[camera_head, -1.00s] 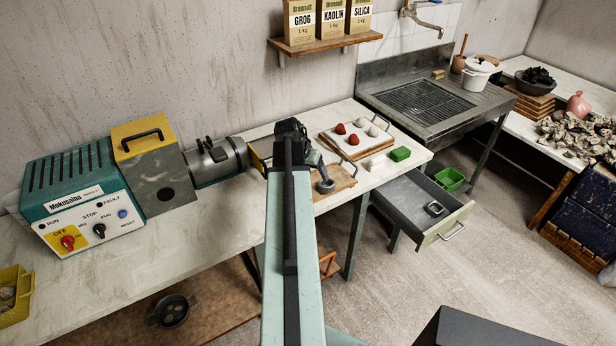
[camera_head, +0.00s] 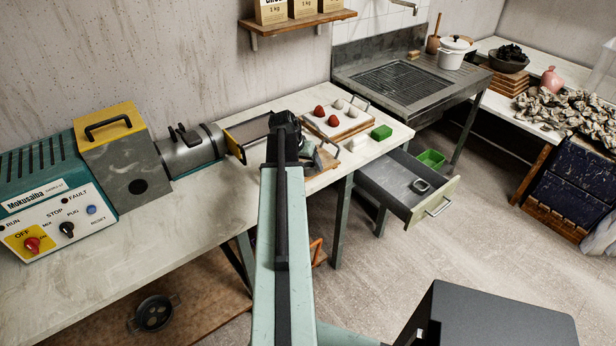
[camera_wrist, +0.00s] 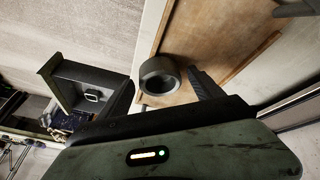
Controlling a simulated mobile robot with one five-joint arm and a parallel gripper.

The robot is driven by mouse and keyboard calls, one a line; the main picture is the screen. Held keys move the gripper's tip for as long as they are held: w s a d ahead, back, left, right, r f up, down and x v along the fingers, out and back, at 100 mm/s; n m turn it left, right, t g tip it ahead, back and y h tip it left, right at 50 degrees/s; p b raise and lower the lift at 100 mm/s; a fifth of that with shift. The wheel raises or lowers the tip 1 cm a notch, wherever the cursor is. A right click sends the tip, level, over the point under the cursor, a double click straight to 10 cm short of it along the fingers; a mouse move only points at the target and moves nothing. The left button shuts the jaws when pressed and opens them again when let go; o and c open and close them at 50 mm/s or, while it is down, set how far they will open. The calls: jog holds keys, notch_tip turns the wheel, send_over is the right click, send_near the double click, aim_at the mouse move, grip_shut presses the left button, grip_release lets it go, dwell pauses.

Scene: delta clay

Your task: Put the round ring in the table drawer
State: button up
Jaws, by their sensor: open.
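The round ring (camera_wrist: 150,67) is a dark grey, thick-walled ring on a wooden board (camera_wrist: 205,35) in the wrist view. My gripper (camera_wrist: 161,80) is open, with one finger on each side of the ring in that view. I cannot tell whether the fingers touch it. In the head view my arm and gripper mostly hide that spot near the table's front edge. The table drawer (camera_head: 440,205) is pulled out at the table's right end. A grey rounded-square ring (camera_head: 420,186) lies inside it; it also shows in the wrist view (camera_wrist: 91,96).
A tray (camera_head: 338,131) with red and pale balls stands behind my gripper. A pug mill (camera_head: 120,165) stands at left. A green bin (camera_head: 431,158) is behind the drawer.

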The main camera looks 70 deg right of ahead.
grip_shut()
notch_tip(320, 180, up, 10)
jog(key=p, duration=1)
